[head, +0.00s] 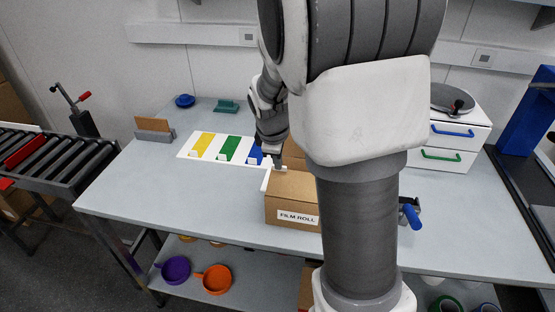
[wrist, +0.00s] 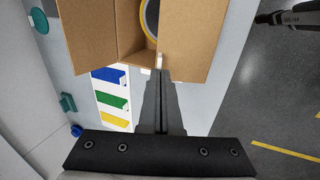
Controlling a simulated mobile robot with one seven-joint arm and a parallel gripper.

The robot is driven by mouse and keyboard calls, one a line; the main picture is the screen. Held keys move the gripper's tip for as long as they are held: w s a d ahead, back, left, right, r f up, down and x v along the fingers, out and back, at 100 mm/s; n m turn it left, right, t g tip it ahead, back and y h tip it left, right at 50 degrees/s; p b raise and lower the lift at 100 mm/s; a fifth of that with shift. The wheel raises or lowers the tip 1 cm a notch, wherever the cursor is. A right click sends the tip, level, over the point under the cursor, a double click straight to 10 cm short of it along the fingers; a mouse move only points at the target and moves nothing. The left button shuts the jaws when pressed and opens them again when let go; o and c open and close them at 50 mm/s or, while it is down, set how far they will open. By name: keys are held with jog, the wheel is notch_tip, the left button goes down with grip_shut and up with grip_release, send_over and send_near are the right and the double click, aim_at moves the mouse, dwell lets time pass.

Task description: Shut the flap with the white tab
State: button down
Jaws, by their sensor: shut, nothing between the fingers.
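The cardboard box labelled FILM ROLL (head: 290,205) stands on the table, partly hidden by my arm in the head view. In the wrist view the box is open, with brown flaps spread at left (wrist: 92,35) and right (wrist: 195,35). A ring with a yellow rim (wrist: 151,18) shows inside. A small white piece (wrist: 158,60), probably the white tab, shows at my fingertips. My gripper (wrist: 160,78) is shut and empty, its tips close to the box edge; I cannot tell whether they touch. In the head view my gripper (head: 278,165) is above the box's left back corner.
A white board with yellow (head: 203,143), green (head: 230,147) and blue strips lies left of the box. A blue-handled tool (head: 411,216) is right of my arm. White drawers (head: 455,145) stand at the right. The table's front left is clear.

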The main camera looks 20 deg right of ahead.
jog(key=shift+d, duration=0.1)
jog(key=shift+w+d+g+y+p, duration=0.3)
jog(key=shift+g+p, duration=0.2)
jog(key=shift+p, duration=0.55)
jog(key=shift+w+d+f+g+y+p, duration=0.15)
jog(key=shift+w+f+g+y+p, duration=0.2)
jog(key=shift+f+g+p, duration=0.15)
jog(key=shift+w+f, duration=0.1)
jog(key=shift+f, duration=0.15)
jog(key=shift+w+d+f+b, duration=0.2)
jog(key=shift+w+f+b, duration=0.1)
jog(key=shift+f, duration=0.25)
jog(key=shift+r, duration=0.15)
jog(key=shift+r+p, duration=0.8)
jog(key=shift+r, duration=0.2)
notch_tip(320, 180, up, 13)
jog(key=p, duration=0.2)
jog(key=shift+r, duration=0.2)
